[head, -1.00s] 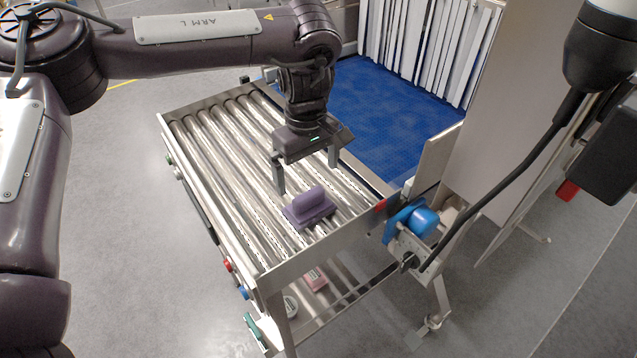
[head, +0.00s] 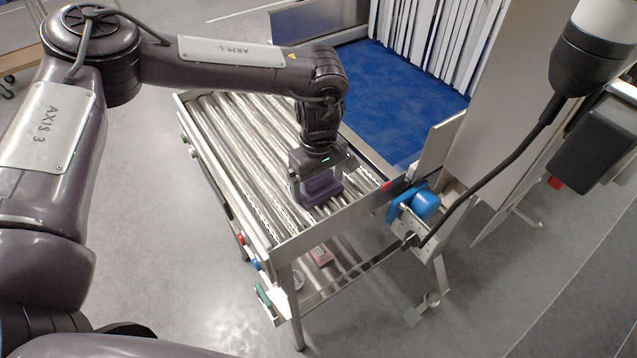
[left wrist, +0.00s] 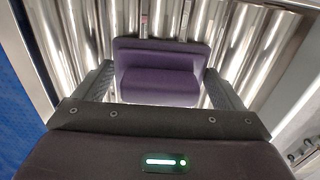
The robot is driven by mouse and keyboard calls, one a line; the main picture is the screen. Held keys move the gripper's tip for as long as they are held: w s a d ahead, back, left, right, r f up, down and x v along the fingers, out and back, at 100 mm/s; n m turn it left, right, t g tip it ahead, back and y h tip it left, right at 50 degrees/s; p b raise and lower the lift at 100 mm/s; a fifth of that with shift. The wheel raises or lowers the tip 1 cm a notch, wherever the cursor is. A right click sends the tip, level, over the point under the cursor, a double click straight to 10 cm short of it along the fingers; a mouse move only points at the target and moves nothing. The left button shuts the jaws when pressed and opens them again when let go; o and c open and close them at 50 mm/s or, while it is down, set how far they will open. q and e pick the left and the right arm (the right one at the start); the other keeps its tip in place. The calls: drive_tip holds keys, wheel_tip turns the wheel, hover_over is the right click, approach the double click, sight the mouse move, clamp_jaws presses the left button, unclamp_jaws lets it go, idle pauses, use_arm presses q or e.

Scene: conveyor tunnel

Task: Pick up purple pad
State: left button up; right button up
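The purple pad (head: 320,187) lies on the metal rollers near the front right end of the conveyor. It has a flat base and a raised grip block. My left gripper (head: 322,186) is lowered over it, with one finger on each side. In the left wrist view the pad (left wrist: 158,72) sits between the two fingers of the left gripper (left wrist: 160,85). The fingers are spread, and a gap seems to show beside the pad's raised block. Its underside is hidden. My right gripper is not in view.
The roller conveyor (head: 215,135) has a raised metal rail (head: 325,222) along its front end. A blue belt (head: 405,105) runs behind it towards white strip curtains (head: 440,35). A blue motor (head: 425,204) sits at the right corner. A reddish block (head: 321,256) lies below the rollers.

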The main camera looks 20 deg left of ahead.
use_arm(q)
drive_tip(key=c, duration=0.3)
drive_tip(key=shift+w+r+b, duration=0.15)
drive_tip(key=shift+r+b, duration=0.2)
drive_tip(key=shift+r, duration=0.35)
drive_tip(key=shift+c, duration=0.2)
wheel_tip(320, 180, up, 11)
drive_tip(key=b, duration=0.3)
drive_tip(key=shift+f, duration=0.2)
wheel_tip(320, 180, up, 8)
drive_tip(key=p, duration=0.1)
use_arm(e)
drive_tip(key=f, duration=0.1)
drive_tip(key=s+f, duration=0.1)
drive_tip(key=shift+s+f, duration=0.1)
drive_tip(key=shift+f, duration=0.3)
